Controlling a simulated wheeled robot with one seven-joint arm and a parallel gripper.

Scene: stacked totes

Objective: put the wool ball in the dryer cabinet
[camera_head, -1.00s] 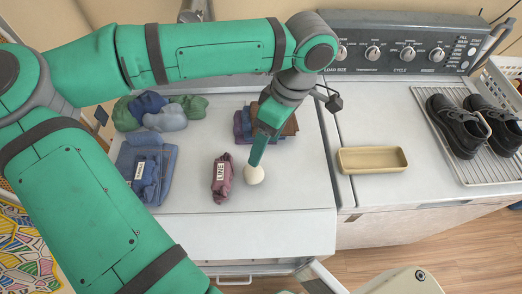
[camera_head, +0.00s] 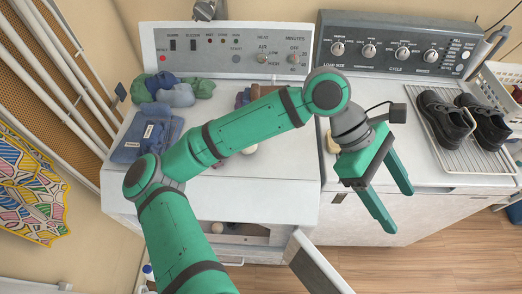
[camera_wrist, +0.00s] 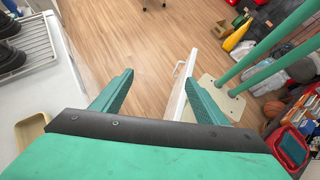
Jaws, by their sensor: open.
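A cream ball, which looks like the wool ball (camera_head: 249,150), is on the white dryer top, mostly hidden behind my arm in the head view. Below the top, the dryer cabinet (camera_head: 262,230) is open at the front, with its door (camera_head: 318,262) swung out to the right. A small round pale thing (camera_head: 217,227) shows inside the opening; I cannot tell what it is. My gripper (camera_head: 400,211) is open and empty, out in front of the washer, right of the door. In the wrist view its fingers (camera_wrist: 160,76) are apart over wood floor beside the white door (camera_wrist: 184,85).
Folded blue cloth (camera_head: 146,138) and rolled clothes (camera_head: 172,92) lie on the dryer top's left. Black shoes (camera_head: 445,120) stand on a rack on the washer. A tan tray (camera_wrist: 32,130) is at the washer's edge. Floor ahead of the washer is clear.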

